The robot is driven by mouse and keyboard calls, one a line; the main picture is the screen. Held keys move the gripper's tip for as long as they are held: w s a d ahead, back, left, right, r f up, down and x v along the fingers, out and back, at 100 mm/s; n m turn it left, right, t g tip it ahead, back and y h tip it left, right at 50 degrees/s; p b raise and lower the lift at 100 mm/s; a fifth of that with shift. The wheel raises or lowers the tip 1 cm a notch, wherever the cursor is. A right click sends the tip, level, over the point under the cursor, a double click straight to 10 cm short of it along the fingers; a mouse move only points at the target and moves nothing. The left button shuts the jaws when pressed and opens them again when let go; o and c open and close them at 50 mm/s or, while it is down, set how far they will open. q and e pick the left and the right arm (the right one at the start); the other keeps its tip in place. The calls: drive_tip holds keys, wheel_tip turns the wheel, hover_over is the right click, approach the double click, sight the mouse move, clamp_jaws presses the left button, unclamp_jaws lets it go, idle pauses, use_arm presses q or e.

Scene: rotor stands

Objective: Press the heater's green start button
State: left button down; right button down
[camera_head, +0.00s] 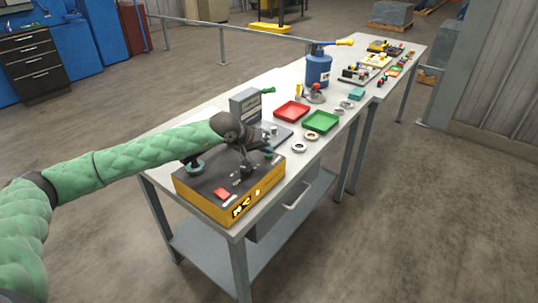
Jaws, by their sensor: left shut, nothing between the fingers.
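The heater (263,194) is a yellow box with a dark top at the near end of the workbench. A red button or patch (221,193) shows on the near part of its top. My left arm comes in from the left, and my left gripper (246,172) points down over the heater's top, shut and empty. I cannot tell whether its tips touch the surface. A small green spot (268,155) shows just right of the gripper; I cannot tell if it is the start button. A teal ring-shaped part (195,168) sits at the top's left, partly under my arm. My right gripper is out of view.
A grey device (245,105) stands on the bench behind the heater. Beyond are a red tray (292,111), a green tray (320,121), metal rings (299,147) and a blue canister (318,70). The floor right of the bench is clear.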

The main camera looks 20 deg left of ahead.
sight(266, 156)
use_arm(q)
drive_tip(key=shift+r, duration=0.1)
drive_tip(key=shift+r+b, duration=0.35)
drive_tip(key=shift+r, duration=0.3)
drive_tip(key=shift+r, duration=2.5)
